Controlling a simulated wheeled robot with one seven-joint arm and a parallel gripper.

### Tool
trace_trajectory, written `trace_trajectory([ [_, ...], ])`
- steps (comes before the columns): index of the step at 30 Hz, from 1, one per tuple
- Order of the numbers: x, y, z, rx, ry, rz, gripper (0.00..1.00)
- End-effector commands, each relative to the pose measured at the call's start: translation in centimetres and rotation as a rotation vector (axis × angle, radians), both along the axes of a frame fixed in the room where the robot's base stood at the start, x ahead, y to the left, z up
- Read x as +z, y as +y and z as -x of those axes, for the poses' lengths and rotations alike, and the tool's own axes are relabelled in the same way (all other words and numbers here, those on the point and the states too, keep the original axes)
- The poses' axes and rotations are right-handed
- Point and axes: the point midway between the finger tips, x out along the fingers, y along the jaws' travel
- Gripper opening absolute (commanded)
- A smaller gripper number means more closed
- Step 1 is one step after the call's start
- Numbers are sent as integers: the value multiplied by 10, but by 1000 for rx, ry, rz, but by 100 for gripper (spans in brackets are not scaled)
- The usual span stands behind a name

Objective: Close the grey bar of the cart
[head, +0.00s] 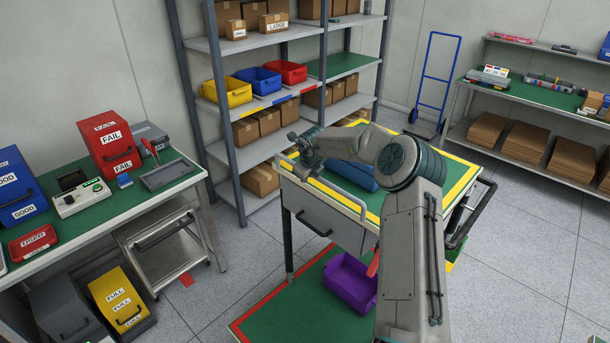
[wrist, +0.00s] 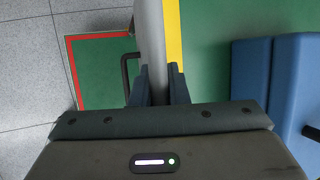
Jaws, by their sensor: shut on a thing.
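The cart (head: 460,200) has a green top with a yellow edge, a grey drawer with a black handle, and a green lower shelf with a red edge. Its grey bar (head: 338,190) runs along the near left edge of the top. In the wrist view the grey bar (wrist: 151,35) passes between the two dark fingers of my gripper (wrist: 158,78), which is shut on it. In the head view my gripper (head: 303,160) is at the bar's far left part, and my arm hides part of the cart top.
A blue bin (head: 352,176) lies on the cart top, and it shows at right in the wrist view (wrist: 286,85). A purple bin (head: 350,284) sits on the lower shelf. A shelf rack stands behind, a workbench at left. Floor at right is clear.

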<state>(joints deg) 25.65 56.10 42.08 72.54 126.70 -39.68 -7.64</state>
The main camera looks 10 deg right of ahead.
Motion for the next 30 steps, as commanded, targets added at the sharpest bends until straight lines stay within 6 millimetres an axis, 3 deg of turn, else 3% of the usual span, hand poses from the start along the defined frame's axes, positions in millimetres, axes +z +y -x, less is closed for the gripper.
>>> trace_trajectory([
  [12, -1, -4, -2, 1, 50, -73, 0],
  [13, -1, -3, -2, 1, 50, -72, 23],
  [15, -1, -3, -2, 1, 50, -72, 36],
  [25, 2, -3, -1, 2, 50, -71, 36],
  [30, 21, -5, 8, 1, 47, -71, 36],
])
